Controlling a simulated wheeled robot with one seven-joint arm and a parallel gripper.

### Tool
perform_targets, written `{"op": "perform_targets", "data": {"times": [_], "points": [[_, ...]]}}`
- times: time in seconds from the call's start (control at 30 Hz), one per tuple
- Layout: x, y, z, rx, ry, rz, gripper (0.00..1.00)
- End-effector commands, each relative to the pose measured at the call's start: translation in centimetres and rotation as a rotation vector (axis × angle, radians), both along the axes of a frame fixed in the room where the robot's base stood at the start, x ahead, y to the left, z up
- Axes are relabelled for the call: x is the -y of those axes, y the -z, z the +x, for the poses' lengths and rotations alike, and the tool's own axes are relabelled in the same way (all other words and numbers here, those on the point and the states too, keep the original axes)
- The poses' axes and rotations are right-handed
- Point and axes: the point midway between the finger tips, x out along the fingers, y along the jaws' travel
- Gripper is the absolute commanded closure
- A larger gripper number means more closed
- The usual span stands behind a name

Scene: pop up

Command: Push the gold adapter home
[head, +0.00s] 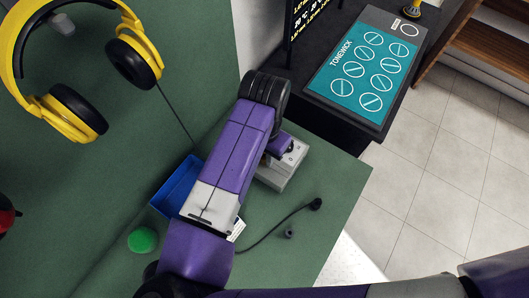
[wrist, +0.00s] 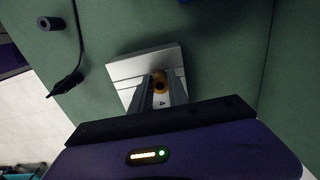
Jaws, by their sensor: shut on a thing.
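The gold adapter (wrist: 159,77) shows in the wrist view between the two fingers of my gripper (wrist: 160,92), which is shut on it. It is in front of a light grey box (wrist: 118,70) on the green table. Whether the adapter is seated in the box or only touching it cannot be told. In the head view the grey box (head: 277,177) is partly behind my purple arm. My gripper (head: 281,148) shows there only in part beside the box, and the adapter is hidden.
A black cable (head: 270,232) lies near the table's right side. Yellow headphones (head: 75,112) are at upper left. A teal board (head: 367,62) lies on a black stand.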

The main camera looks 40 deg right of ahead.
Motion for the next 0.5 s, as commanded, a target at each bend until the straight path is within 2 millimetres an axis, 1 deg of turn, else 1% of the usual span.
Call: {"op": "perform_targets", "data": {"times": [0.3, 0.33, 0.43, 0.5], "points": [[-0.02, 0.12, -0.02, 0.000, 0.000, 0.001, 1.00], [-0.02, 0.12, -0.02, 0.000, 0.000, 0.001, 0.74], [-0.01, 0.11, 0.00, 0.000, 0.000, 0.001, 0.54], [-0.01, 0.11, 0.00, 0.000, 0.000, 0.001, 0.54]]}}
